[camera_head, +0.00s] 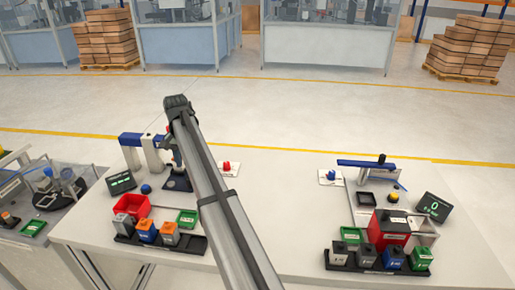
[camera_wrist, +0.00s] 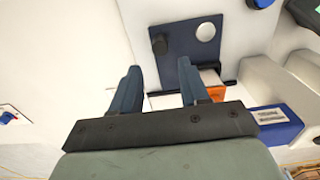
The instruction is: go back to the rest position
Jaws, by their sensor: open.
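My gripper shows from close up in the wrist view (camera_wrist: 158,67), with its two dark blue fingers spread apart. Nothing is visible between the fingertips; a pale surface lies beyond them. In the head view, my arm reaches up from the bottom over the left half of the white table (camera_head: 287,215). The fingers are hard to make out there, near the left side of the arm's far end. In the wrist view, a dark plate (camera_wrist: 187,42) with a round light spot is beyond the right finger. An orange part (camera_wrist: 213,92) shows beside that finger, partly hidden.
Left of my arm are a red bin (camera_head: 132,204), a green tray (camera_head: 187,217), a display (camera_head: 121,182) and a blue-and-white machine (camera_head: 152,158). A red button (camera_head: 227,167) sits to its right. More bins and a red box (camera_head: 389,228) stand farther right. The middle table is clear.

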